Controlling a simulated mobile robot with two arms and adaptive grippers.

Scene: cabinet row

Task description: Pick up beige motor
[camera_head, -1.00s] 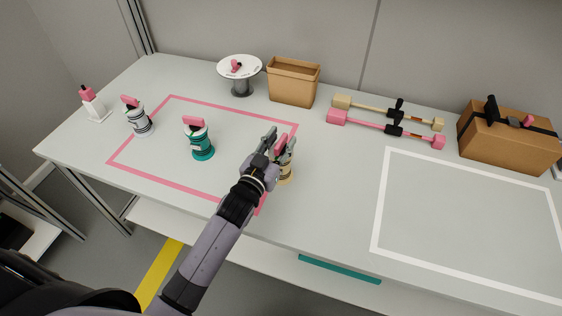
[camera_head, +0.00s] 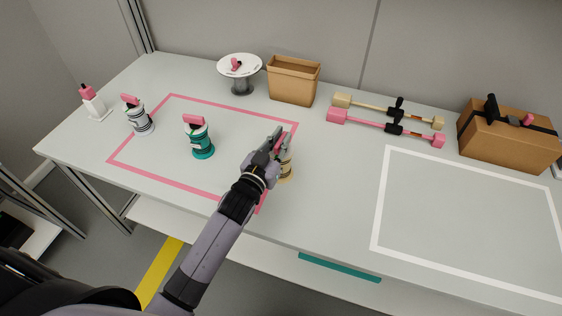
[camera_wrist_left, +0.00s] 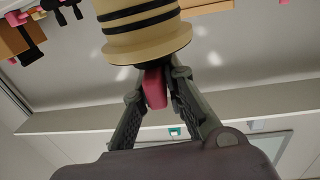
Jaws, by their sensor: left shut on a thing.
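The beige motor (camera_head: 287,168) stands upright near the right edge of the pink taped outline, mostly hidden behind my left gripper in the head view. In the left wrist view the beige motor (camera_wrist_left: 145,30) shows its dark bands, with its pink handle (camera_wrist_left: 155,88) between the fingers. My left gripper (camera_head: 279,145) is shut on that handle, and its fingers also show in the left wrist view (camera_wrist_left: 160,85). I cannot tell whether the motor's base is off the table. My right gripper is not in view.
A cardboard bin (camera_head: 293,82) and a round white stand (camera_head: 240,70) are behind. Pink and beige bars (camera_head: 385,125) lie back right. The white-outlined area (camera_head: 465,215) is empty.

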